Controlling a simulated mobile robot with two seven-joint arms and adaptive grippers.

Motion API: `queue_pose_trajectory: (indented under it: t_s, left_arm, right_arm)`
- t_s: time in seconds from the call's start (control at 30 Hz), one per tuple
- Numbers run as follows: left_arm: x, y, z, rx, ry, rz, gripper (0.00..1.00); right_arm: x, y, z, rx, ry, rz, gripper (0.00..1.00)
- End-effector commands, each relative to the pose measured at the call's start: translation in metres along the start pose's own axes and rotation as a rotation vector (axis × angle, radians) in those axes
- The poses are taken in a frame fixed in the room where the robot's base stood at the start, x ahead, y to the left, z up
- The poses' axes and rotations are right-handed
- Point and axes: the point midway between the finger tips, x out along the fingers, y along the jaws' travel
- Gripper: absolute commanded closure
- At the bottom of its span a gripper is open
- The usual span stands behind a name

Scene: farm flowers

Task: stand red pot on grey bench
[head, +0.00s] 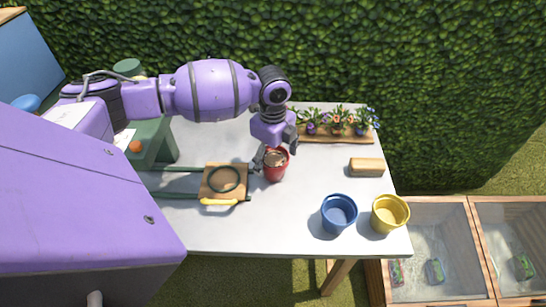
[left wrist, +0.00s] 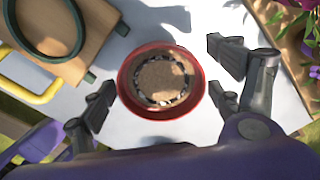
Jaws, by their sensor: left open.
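The red pot (head: 275,170) stands upright on the grey-white bench top (head: 310,190), filled with brown soil. In the left wrist view the pot (left wrist: 126,85) shows from above, its round rim between the fingers. My left gripper (head: 277,152) is open at the pot, with its fingers around the upper part; in the left wrist view the gripper (left wrist: 165,95) has fingers on both sides of the rim. I cannot tell whether a finger touches it. My right gripper is in neither view.
A wooden board with a dark ring (head: 225,180) lies left of the pot. A blue pot (head: 339,214) and a yellow pot (head: 390,213) stand at the front right. A wooden block (head: 367,167) and a flower tray (head: 330,137) are behind. The bench middle is clear.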

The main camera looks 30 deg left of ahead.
Motion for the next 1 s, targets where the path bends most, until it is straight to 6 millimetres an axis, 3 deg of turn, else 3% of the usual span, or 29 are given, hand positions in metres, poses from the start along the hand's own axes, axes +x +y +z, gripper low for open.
queue_pose_trajectory:
  t_s: [0.17,0.63,0.8,1.0]
  left_arm:
    - [-0.014,-0.001,0.001,0.000,-0.001,-0.004,0.16]
    - [-0.107,-0.001,0.000,0.000,0.000,-0.003,0.16]
    - [-0.121,0.000,0.000,-0.001,0.000,0.001,0.16]
    - [-0.124,0.000,0.000,-0.001,0.001,0.001,0.16]
  right_arm:
    - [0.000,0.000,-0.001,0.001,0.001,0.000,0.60]
    - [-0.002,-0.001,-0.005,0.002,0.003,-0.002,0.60]
    - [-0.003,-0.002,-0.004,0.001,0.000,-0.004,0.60]
    - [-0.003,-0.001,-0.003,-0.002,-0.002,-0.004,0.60]
